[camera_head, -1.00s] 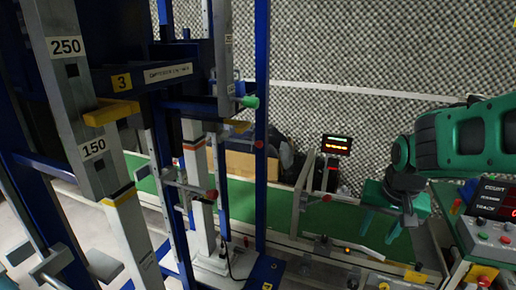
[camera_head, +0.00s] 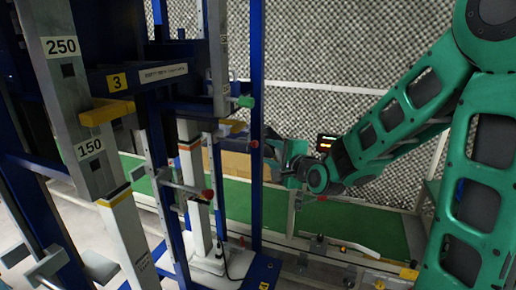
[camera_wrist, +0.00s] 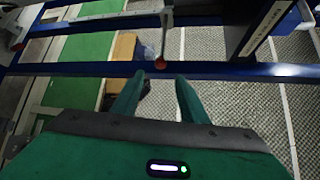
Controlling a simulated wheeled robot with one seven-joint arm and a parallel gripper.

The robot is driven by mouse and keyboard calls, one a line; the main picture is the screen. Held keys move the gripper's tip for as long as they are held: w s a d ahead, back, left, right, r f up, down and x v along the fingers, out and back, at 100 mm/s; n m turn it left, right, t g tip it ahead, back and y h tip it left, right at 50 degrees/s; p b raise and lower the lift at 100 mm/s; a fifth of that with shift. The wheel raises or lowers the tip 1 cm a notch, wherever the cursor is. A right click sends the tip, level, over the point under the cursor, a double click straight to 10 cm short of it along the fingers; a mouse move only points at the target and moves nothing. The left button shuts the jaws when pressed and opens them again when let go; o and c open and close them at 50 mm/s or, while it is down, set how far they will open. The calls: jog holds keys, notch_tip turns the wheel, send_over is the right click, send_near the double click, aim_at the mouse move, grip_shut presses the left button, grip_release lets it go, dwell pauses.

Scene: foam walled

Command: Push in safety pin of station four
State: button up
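A red knob (camera_head: 254,144) sits on a blue upright post (camera_head: 257,60). It looks like a safety pin, but no station four label is readable. In the head view my gripper (camera_head: 272,150) is just right of the post, close to the knob. Whether it touches the knob cannot be told.
A station marked 3 (camera_head: 121,82) stands at left, with a green knob (camera_head: 245,102) and a lower red knob (camera_head: 207,194). Blue and grey posts crowd the left. A green belt (camera_head: 370,228) runs behind.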

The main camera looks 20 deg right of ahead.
aim_at(257, 146)
jog(key=shift+x, duration=5.15)
jog(key=shift+d+f, duration=0.1)
jog(key=shift+f, duration=0.05)
grip_shut()
